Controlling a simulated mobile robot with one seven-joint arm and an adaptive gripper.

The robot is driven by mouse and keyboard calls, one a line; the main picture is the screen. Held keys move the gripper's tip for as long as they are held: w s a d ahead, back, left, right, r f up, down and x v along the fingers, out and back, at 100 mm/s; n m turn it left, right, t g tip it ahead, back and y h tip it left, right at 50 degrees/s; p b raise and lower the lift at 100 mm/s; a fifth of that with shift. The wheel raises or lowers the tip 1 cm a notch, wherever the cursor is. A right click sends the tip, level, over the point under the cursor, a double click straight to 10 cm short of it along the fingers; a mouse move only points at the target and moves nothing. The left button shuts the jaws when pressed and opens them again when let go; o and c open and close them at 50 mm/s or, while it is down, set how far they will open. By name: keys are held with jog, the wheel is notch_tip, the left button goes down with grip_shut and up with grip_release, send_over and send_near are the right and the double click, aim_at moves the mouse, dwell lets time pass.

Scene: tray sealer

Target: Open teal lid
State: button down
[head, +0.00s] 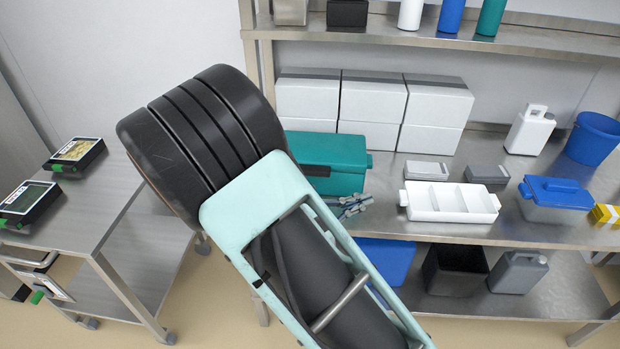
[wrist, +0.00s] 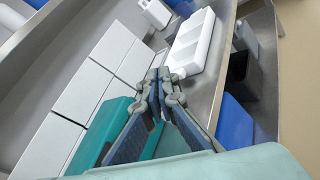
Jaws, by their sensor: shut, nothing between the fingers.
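A teal box with a teal lid (head: 328,150) stands on the steel shelf, in front of the white boxes. The lid looks closed, and my arm hides the box's left part in the head view. In the wrist view teal surfaces of the box (wrist: 103,126) show to the left of and below the fingers. My gripper (head: 362,203) is just in front of the box in the head view, partly hidden behind my arm. In the wrist view the fingertips (wrist: 159,76) are together and empty. I cannot tell whether they touch the box.
White stacked boxes (head: 373,97) stand behind the teal box. A white divided tray (head: 450,216) and a blue-lidded container (head: 553,205) are to the right. A blue bin (head: 386,262) sits on the lower shelf. A grey cart (head: 75,205) stands at left.

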jog(key=s+a+f+n+t+y+b, duration=0.3)
jog(key=s+a+f+n+t+y, duration=0.1)
jog(key=a+f+n+t+y, duration=0.3)
jog(key=s+a+f+n+t+y+b, duration=0.2)
jog(key=s+a+f+n+t+y, duration=0.25)
jog(key=f+n, duration=0.45)
jog(key=shift+g+y, duration=0.25)
jog(key=shift+y, duration=0.1)
jog(key=x, duration=0.7)
jog(key=a+b+x, duration=0.1)
jog(key=x, duration=0.5)
jog(key=b+x, duration=0.1)
jog(key=x, duration=0.6)
jog(key=shift+w+a+r, duration=0.2)
jog(key=shift+w, duration=0.1)
jog(key=r, duration=0.3)
jog(key=shift+w+n, duration=0.2)
jog(key=shift+n, duration=0.1)
jog(key=shift+r, duration=0.6)
jog(key=shift+a+r, duration=0.1)
jog(key=shift+r, duration=0.05)
